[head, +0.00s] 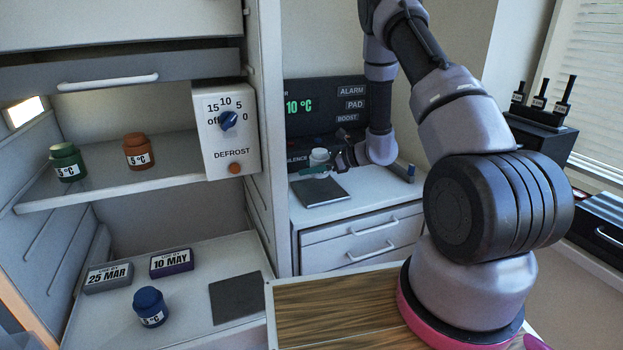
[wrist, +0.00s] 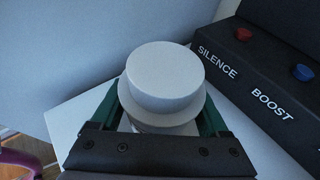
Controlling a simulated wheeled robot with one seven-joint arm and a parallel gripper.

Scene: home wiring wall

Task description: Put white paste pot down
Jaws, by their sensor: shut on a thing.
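The white paste pot (wrist: 165,83) is between the green fingers of my gripper (wrist: 172,118) in the wrist view, with its round lid facing the camera. My gripper is shut on it. In the head view the pot (head: 319,156) shows small, above the white drawer cabinet at the back, with my gripper (head: 318,170) around its lower part. A dark square mat (head: 322,192) lies on the cabinet top, just in front of and below the pot. I cannot tell whether the pot touches the surface under it.
A black panel (head: 323,105) with labelled buttons stands behind the cabinet (head: 357,238). At left, an open fridge holds green (head: 67,162), orange (head: 138,151) and blue (head: 150,307) pots, two date blocks and a bare dark mat (head: 237,297). A wooden board (head: 330,318) lies in front.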

